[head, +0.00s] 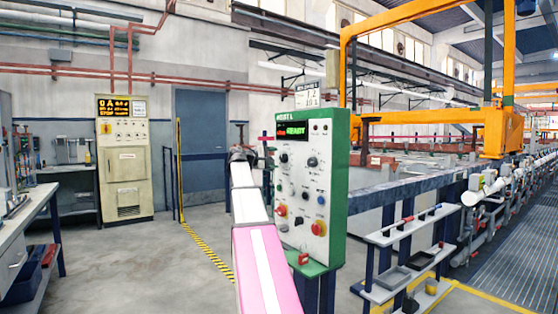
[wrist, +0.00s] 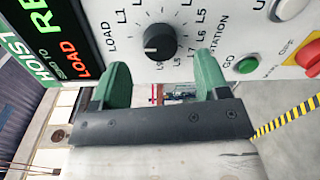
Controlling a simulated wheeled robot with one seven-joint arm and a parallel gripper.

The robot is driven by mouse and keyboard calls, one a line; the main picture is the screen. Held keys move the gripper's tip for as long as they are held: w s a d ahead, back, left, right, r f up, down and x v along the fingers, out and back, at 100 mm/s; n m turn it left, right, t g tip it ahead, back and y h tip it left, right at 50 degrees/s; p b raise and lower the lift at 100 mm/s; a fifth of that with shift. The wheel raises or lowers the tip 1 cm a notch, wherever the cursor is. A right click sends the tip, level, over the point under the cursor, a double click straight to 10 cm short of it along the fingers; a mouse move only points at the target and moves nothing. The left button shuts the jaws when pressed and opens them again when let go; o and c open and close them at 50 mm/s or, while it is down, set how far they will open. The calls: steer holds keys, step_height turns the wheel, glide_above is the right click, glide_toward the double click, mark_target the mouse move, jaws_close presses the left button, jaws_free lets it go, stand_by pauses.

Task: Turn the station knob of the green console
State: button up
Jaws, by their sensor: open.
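The green console (head: 340,180) stands mid-picture in the head view, with a pale front panel. Its station knob (wrist: 160,42) is black and round in the wrist view, ringed by labels from LOAD through L1 to L7. A white mark sits on its left side, roughly towards LOAD. In the head view the knob (head: 283,158) is small, under the display. My gripper (wrist: 161,60) is open, with green fingertips on either side of the knob's near edge. I see no finger touching the knob. In the head view my gripper (head: 241,155) is dark, left of the panel.
A green GO button (wrist: 246,64) and a red button on yellow (wrist: 308,55) sit to the knob's right in the wrist view. The display (wrist: 60,35) is lit. A shelf rack (head: 405,240) stands right of the console. Floor left of my arm is clear.

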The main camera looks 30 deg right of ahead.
steer(key=a, duration=0.6)
steer(key=shift+s+a+r, duration=0.25)
steer(key=shift+a, duration=0.1)
